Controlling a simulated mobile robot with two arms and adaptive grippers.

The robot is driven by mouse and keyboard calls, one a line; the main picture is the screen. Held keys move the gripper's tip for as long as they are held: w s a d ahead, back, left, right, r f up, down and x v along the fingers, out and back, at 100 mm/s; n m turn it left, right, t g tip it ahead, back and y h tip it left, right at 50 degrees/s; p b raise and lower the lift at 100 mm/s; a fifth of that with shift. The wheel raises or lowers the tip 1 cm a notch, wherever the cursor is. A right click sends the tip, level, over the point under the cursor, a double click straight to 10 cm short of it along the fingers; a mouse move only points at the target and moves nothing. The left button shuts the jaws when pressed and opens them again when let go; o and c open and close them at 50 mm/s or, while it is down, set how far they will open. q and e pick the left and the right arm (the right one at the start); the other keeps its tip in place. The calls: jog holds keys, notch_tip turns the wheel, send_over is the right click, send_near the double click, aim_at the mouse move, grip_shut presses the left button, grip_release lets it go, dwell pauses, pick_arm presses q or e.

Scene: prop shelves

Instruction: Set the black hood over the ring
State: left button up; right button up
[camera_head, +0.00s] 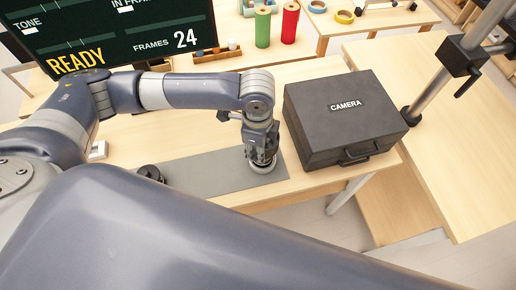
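My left gripper (262,158) points straight down at the right part of a grey mat (208,174) on the wooden table. A pale grey round rim (263,168), which may be the ring, shows right under its fingertips. The fingers cover most of what is there, so I cannot tell whether they are open or shut, or hold anything. A small black round object (150,172) is at the left end of the mat, partly hidden by my arm. I cannot tell whether it is the black hood. My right gripper is out of view.
A black case marked CAMERA (345,118) stands close to the right of my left gripper. A screen reading READY (110,35) is at the back left. A metal stand with a black clamp (460,58) rises at the right. Green (262,27) and red (290,22) rolls stand behind.

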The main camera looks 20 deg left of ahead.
pick_arm(q)
notch_tip(320, 180, up, 10)
jog(key=shift+s+r, duration=0.15)
jog(key=shift+s, duration=0.1)
dwell(0.6)
